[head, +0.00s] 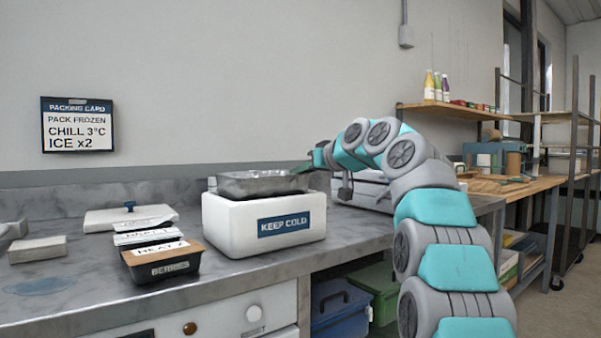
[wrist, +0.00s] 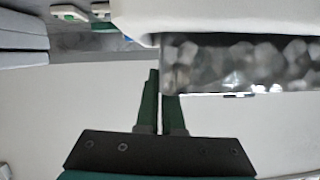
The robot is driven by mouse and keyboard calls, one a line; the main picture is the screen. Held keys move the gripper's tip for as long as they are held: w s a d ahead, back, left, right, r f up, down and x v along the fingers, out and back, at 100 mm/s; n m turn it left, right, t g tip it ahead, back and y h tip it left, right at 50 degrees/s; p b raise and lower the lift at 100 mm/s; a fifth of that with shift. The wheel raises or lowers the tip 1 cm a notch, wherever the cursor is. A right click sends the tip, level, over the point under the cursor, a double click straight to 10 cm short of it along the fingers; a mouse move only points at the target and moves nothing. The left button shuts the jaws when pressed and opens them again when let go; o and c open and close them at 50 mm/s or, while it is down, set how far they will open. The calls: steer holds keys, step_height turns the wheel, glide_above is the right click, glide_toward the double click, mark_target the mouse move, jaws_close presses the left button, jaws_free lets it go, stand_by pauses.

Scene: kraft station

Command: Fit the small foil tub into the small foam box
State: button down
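The small foil tub (head: 262,184) is a shiny silver tray at the top of the white foam box (head: 225,225) labelled KEEP COLD. Most of its side shows above the box rim; whether its base is inside the opening or just above it cannot be told. My gripper (head: 303,168) reaches in from the right at the tub's right end. In the wrist view its green fingers (wrist: 158,92) are close together at the corner of the tub (wrist: 235,62), with one fingertip hidden behind the foil. They appear shut on the tub's edge. The foam box (wrist: 220,14) shows beside the tub.
Black tubs with labelled sleeves (head: 160,260) stand left of the box on the grey counter (head: 230,285). A white lid with a blue knob (head: 130,216) lies behind them. A packing card (head: 77,125) hangs on the wall. Blue and green bins (head: 341,308) sit below the counter.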

steer(key=c, duration=0.6)
jaws_free()
stand_by(0.8)
